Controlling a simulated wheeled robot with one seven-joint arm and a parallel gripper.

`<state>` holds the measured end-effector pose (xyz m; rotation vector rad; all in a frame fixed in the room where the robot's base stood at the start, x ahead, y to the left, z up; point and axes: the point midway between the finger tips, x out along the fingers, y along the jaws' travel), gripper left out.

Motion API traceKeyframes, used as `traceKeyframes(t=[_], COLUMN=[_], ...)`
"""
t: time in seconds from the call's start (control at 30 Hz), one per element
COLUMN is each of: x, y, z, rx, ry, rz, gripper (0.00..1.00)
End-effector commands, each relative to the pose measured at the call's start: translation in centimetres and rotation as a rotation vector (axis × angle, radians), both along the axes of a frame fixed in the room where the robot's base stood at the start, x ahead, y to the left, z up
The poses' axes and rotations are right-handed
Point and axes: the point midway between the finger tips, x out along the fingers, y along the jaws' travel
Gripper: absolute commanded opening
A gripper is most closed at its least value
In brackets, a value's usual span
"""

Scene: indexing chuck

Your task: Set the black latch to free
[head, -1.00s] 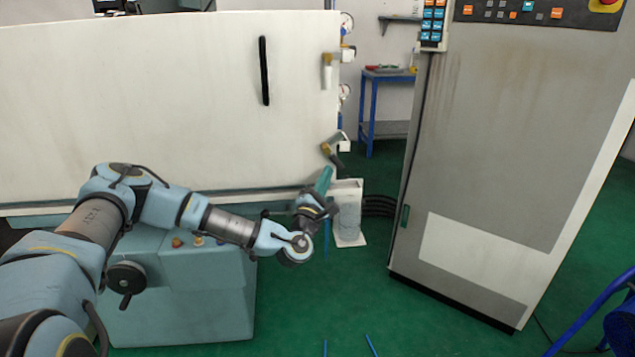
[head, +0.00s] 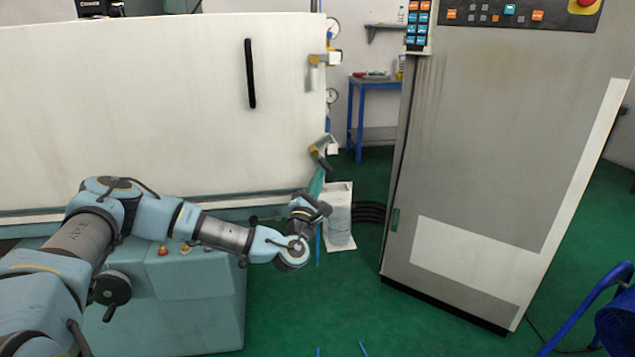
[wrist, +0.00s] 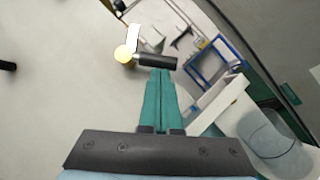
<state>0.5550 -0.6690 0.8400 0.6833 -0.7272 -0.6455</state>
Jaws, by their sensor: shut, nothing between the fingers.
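The black latch (head: 322,162) is on the lower right edge of the big white door. Its dark grip slants down to the right from a brass-coloured hub. In the wrist view the latch's black grip (wrist: 155,62) runs right from the round yellow hub (wrist: 123,54). My gripper (head: 319,174) is just below the grip, with its teal fingers pointing up at it. The wrist view shows my gripper (wrist: 161,74) shut and empty, its fingertips at the grip's lower side. I cannot tell whether they touch it.
A similar latch with a pale grip (head: 315,76) sits higher on the door (head: 160,110), which has a long black handle (head: 250,73). A white post (head: 339,215) stands just right of my gripper. A grey cabinet (head: 490,150) stands farther right, with green floor between.

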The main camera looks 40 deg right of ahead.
Motion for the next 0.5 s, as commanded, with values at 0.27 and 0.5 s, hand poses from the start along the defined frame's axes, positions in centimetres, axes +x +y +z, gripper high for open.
traceKeyframes(t=[0.27,0.5], x=[-0.2,-0.6], y=[-0.4,-1.2], z=[-0.3,-0.7], rx=[-0.057,-0.183], ry=[0.025,0.083], rz=[-0.001,-0.002], gripper=[0.00,0.00])
